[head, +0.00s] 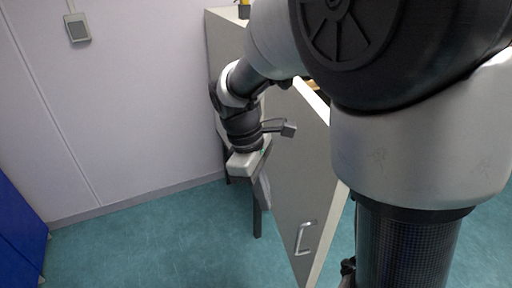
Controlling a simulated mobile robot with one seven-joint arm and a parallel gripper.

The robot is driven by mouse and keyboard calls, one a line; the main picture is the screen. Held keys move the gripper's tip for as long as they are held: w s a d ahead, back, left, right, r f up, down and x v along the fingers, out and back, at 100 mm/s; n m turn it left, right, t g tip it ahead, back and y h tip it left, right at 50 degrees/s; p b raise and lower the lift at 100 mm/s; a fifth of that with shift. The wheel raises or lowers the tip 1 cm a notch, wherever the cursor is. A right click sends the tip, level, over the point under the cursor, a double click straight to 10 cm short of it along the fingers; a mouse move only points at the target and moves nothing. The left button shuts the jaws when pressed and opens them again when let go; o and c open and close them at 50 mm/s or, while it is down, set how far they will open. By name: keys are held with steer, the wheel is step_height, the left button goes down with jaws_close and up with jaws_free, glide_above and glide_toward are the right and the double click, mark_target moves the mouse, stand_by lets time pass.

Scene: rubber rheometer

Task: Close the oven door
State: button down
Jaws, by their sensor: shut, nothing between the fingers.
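The oven door (308,185) is a tall grey panel with a pale edge, standing open and swung out toward me. Its metal bar handle (305,238) is near its lower front corner. The grey oven body (225,50) stands behind, mostly hidden by my arm. My gripper (264,203) points down just left of the door face, nearer the oven than the handle is. It appears shut and empty, away from the handle. I cannot tell whether it touches the door.
A white wall (130,110) with a small switch box (77,28) is on the left. A blue object (18,235) stands at the lower left edge. The teal floor (150,245) left of the door is clear.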

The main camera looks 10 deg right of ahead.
steer(key=s+d+f+b, duration=0.2)
steer(key=d+f, duration=0.3)
steer(key=f, duration=0.4)
steer(key=shift+s+d+f+b, duration=0.15)
steer(key=shift+s+d+b, duration=0.2)
steer(key=shift+s, duration=0.3)
